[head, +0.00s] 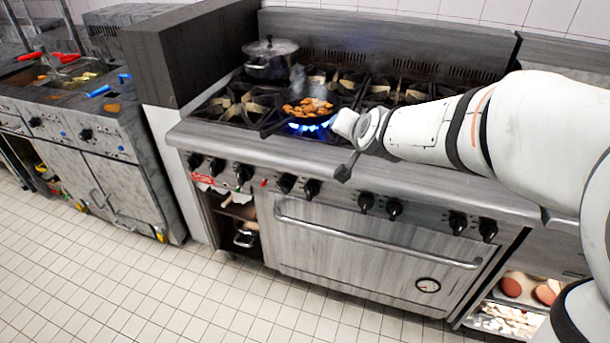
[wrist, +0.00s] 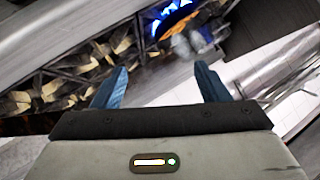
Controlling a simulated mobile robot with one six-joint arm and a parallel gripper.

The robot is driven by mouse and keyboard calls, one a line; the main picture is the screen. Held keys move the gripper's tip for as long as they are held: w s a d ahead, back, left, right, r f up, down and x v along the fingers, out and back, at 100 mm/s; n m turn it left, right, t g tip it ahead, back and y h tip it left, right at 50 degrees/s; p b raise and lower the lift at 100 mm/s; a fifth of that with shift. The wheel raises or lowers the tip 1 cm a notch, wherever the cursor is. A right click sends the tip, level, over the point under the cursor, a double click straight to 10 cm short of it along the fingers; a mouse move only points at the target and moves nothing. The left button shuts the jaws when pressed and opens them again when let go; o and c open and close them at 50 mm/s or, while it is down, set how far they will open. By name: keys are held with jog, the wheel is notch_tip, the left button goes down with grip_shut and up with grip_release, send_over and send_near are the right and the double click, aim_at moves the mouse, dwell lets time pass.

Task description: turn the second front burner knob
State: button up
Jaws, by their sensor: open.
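A row of black knobs runs along the front panel of the range. From the left they include one knob (head: 195,162), a second (head: 217,167), and one near a red mark (head: 243,173). A pair (head: 312,188) sits below my gripper, and more (head: 394,208) continue right. I cannot tell which is the second front burner knob. My gripper (head: 345,150) is above the range's front ledge, apart from the knobs. In the wrist view its two blue fingers (wrist: 160,82) are spread with nothing between them. No knob shows clearly there.
A pan of food (head: 306,107) sits over a lit blue flame (head: 310,125), close to my gripper. A lidded pot (head: 271,58) stands at the back left. The oven handle (head: 370,238) sticks out below the knobs. The tiled floor (head: 130,290) in front is clear.

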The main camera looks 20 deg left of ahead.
jog(key=w+a+f+m+t+b, duration=0.2)
jog(key=w+a+f+b, duration=0.35)
jog(key=a+f, duration=0.35)
jog(key=m+t+h+b, duration=0.5)
jog(key=m+h+b, duration=0.1)
jog(key=b, duration=0.5)
send_near(283, 190)
jog(key=w, duration=0.9)
jog(key=w+d+b, duration=0.1)
jog(key=w, duration=0.1)
jog(key=shift+w+r, duration=0.1)
jog(key=shift+w, duration=0.2)
jog(key=shift+c, duration=0.2)
jog(key=c, duration=0.9)
